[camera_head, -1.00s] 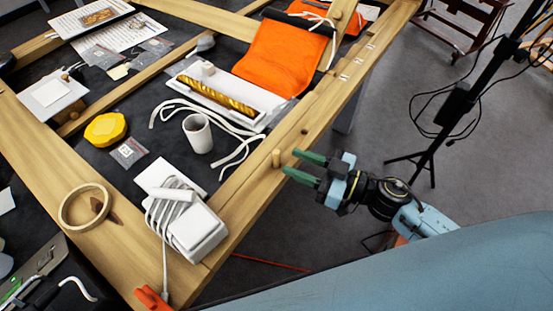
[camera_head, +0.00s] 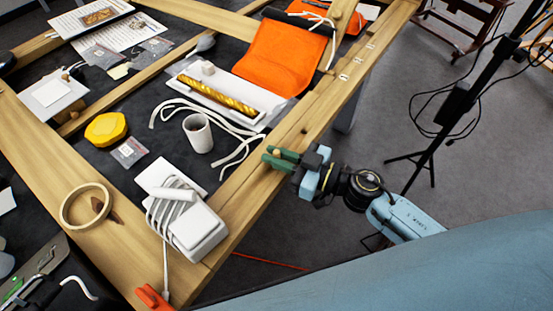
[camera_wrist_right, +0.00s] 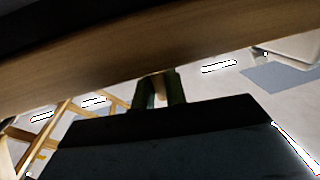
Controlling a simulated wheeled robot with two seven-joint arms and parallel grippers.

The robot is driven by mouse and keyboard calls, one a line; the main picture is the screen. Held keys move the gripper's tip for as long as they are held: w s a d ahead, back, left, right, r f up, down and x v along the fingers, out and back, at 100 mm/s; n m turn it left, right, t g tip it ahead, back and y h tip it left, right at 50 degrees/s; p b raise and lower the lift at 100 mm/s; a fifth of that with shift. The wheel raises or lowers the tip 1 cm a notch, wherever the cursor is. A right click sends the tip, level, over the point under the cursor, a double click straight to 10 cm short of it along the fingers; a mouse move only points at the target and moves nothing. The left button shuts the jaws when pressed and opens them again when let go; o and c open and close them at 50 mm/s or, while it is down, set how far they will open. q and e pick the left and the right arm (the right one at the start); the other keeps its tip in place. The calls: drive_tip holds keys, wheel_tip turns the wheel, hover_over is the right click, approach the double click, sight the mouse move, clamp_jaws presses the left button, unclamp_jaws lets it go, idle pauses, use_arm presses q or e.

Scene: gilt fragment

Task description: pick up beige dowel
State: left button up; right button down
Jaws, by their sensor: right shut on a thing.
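The beige dowel is mostly hidden by my fingers in the head view. In the right wrist view a narrow strip of the beige dowel (camera_wrist_right: 160,91) shows between the two dark green fingers. The wrist view also shows the right gripper (camera_wrist_right: 161,90) just below a wooden beam. I cannot tell whether the dowel still touches the rail. My left gripper is not clearly in view.
The wooden rail (camera_head: 320,105) runs under the fingers. A white adapter with a coiled cable (camera_head: 200,233), a white cup (camera_head: 197,133), a white tray with a gold twisted piece (camera_head: 225,96) and an orange cloth (camera_head: 280,58) lie nearby. A black stand (camera_head: 455,105) rises at the right.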

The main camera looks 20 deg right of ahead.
sight(277, 151)
drive_tip(key=shift+r, duration=0.1)
wheel_tip(277, 151, up, 9)
drive_tip(key=p, duration=0.5)
drive_tip(key=shift+r, duration=0.45)
